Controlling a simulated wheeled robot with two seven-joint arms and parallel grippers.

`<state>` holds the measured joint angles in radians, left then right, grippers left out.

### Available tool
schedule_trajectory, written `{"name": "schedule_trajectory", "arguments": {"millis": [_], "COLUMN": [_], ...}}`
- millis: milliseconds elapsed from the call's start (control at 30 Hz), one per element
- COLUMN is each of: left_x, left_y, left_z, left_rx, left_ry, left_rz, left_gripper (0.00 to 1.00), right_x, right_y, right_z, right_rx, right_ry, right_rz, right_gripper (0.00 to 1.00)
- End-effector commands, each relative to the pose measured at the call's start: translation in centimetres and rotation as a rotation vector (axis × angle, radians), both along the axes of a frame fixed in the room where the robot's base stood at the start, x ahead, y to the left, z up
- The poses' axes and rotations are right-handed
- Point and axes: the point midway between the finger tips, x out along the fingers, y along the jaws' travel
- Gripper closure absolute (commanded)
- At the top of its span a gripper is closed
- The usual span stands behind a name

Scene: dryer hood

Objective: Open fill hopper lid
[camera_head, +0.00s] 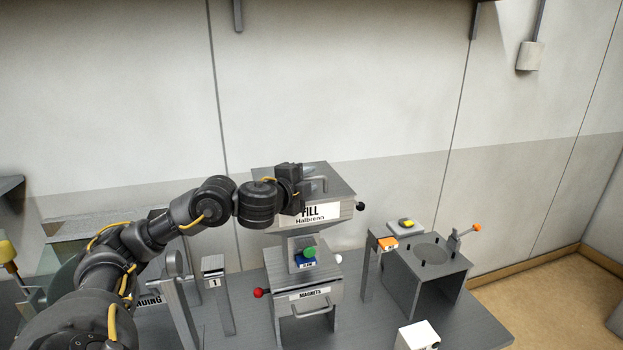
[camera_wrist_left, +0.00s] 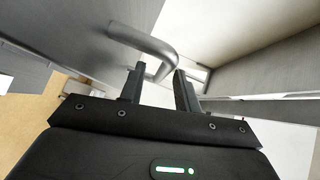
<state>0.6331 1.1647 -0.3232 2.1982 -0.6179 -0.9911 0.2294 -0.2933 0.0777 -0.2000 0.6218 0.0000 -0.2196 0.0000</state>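The fill hopper (camera_head: 342,187) is a grey box with a white "FILL" label (camera_head: 318,213) on its front and a flat lid on top. A bar handle (camera_head: 322,180) stands on the lid; its curved metal bar (camera_wrist_left: 150,42) shows large in the left wrist view. My left gripper (camera_head: 309,174) is over the lid's left part, beside the handle. In the left wrist view its two fingers (camera_wrist_left: 158,76) are apart, and the bend of the handle appears between and just beyond their tips. I cannot tell whether they touch it. My right gripper is not in view.
Below the hopper are a green button (camera_head: 309,252) and a "MAGNETS" drawer (camera_head: 312,309) with a red-knobbed lever (camera_head: 259,293). A grey box with a round opening (camera_head: 431,254) stands right. A black knob (camera_head: 360,206) juts from the hopper's right side. A wall stands behind.

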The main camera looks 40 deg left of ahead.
Motion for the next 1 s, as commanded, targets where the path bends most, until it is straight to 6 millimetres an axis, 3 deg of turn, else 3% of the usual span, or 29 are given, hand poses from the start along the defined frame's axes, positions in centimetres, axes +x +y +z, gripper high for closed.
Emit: {"name": "schedule_trajectory", "arguments": {"millis": [267,533,1000], "left_x": [-0.6,-0.59,0.0], "left_y": [0.91,0.87,0.44], "left_z": [-0.05,-0.05,0.29], "left_rx": [0.003,0.002,-0.009], "left_ry": [0.002,0.001,0.002], "left_rz": [0.015,0.015,0.006], "left_gripper": [0.68,1.0,1.0], "right_x": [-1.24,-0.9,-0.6], "right_y": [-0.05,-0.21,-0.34], "right_z": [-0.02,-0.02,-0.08], "right_rx": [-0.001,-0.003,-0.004], "right_ry": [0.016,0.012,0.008], "right_rz": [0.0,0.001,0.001], "right_gripper": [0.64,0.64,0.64]}}
